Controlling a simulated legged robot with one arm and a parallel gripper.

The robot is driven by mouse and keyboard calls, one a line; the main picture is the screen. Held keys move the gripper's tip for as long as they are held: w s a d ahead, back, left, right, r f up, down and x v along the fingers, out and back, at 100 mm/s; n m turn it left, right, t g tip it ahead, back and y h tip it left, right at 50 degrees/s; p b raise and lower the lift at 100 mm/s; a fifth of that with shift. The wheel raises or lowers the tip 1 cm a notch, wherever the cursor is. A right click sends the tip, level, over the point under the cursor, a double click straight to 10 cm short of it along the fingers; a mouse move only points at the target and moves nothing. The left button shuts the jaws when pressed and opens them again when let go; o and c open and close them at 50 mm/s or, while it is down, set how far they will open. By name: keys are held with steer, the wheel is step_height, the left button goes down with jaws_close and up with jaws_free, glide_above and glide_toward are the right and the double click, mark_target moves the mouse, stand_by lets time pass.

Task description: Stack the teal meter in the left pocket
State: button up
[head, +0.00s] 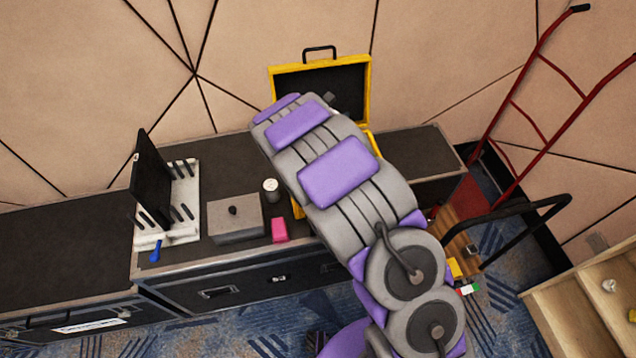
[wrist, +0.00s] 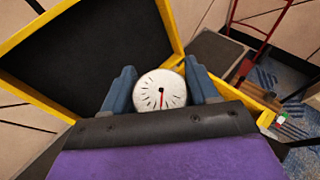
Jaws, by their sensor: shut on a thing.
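A meter with a round white dial and a red needle (wrist: 160,92) sits between the two blue fingers of my gripper (wrist: 162,80), which is shut on it. Only the dial face shows clearly; I cannot make out its body colour. The open yellow case (head: 366,92) stands on the black cabinet, and its raised lid also fills the left of the wrist view (wrist: 172,30). The gripper and meter are in front of the lid. My arm covers most of the case in the head view, so the left pocket is hidden, and its contents cannot be seen.
A red hand truck (head: 515,108) stands at right.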

steer(key=shift+m+g+h, duration=0.3)
steer(key=shift+m+h, duration=0.1)
steer(key=shift+h, duration=0.1)
steer(key=a+f, duration=0.1)
steer(key=f, duration=0.6)
steer(key=s+a+f+b, duration=0.1)
steer(key=a+f, duration=0.1)
steer(key=f, duration=0.5)
steer(key=s+a+f, duration=0.1)
steer(key=f, duration=0.5)
steer(key=shift+s+a+f+b, duration=0.25)
steer(key=shift+a+f+b, duration=0.05)
steer(key=shift+a+f, duration=0.1)
steer(key=shift+d+f, duration=0.1)
steer(key=shift+f, duration=0.2)
steer(key=o, duration=1.2)
steer(key=shift+c, duration=0.2)
